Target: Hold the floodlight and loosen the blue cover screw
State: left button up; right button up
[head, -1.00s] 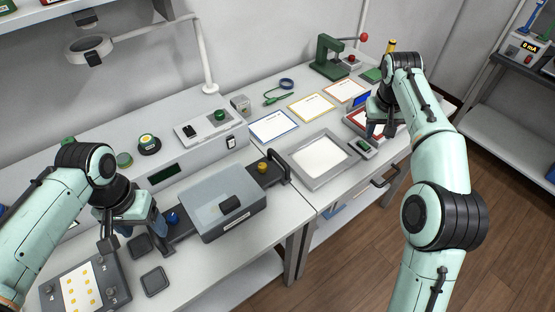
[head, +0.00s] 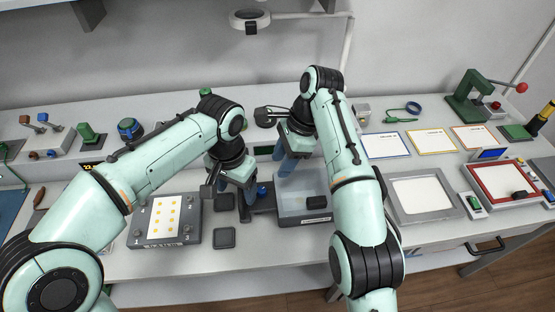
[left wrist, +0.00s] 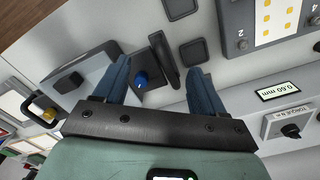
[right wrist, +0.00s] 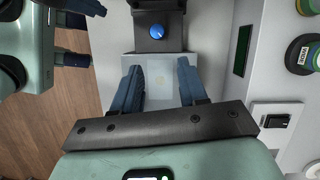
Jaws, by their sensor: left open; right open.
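The floodlight (head: 304,207) is a grey box with a translucent face, lying on the bench; it also shows in the left wrist view (left wrist: 93,66) and the right wrist view (right wrist: 155,97). The blue cover screw (right wrist: 157,32) sits on a dark block at its end. In the left wrist view the screw (left wrist: 141,79) shows between the fingers of my left gripper (left wrist: 161,70), which is open and empty. My right gripper (right wrist: 160,70) is open above the translucent face, its fingers pointing at it. In the head view my left gripper (head: 248,193) is beside the screw; my right gripper (head: 284,160) partly hides the box.
A yellow-dotted panel (head: 165,221) and small dark trays (head: 224,238) lie to the left of the floodlight. A grey-framed white panel (head: 423,196) lies to the right. A magnifier lamp (head: 249,18) hangs behind. The bench front edge is fairly clear.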

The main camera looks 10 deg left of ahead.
aim_at(242, 212)
pick_arm(q)
notch_tip(242, 212, down, 13)
jog(key=shift+f, duration=0.2)
dwell(0.4)
grip_shut()
jog(key=c, duration=0.9)
grip_release()
jog(key=shift+c, duration=0.6)
jog(key=shift+d, duration=0.1)
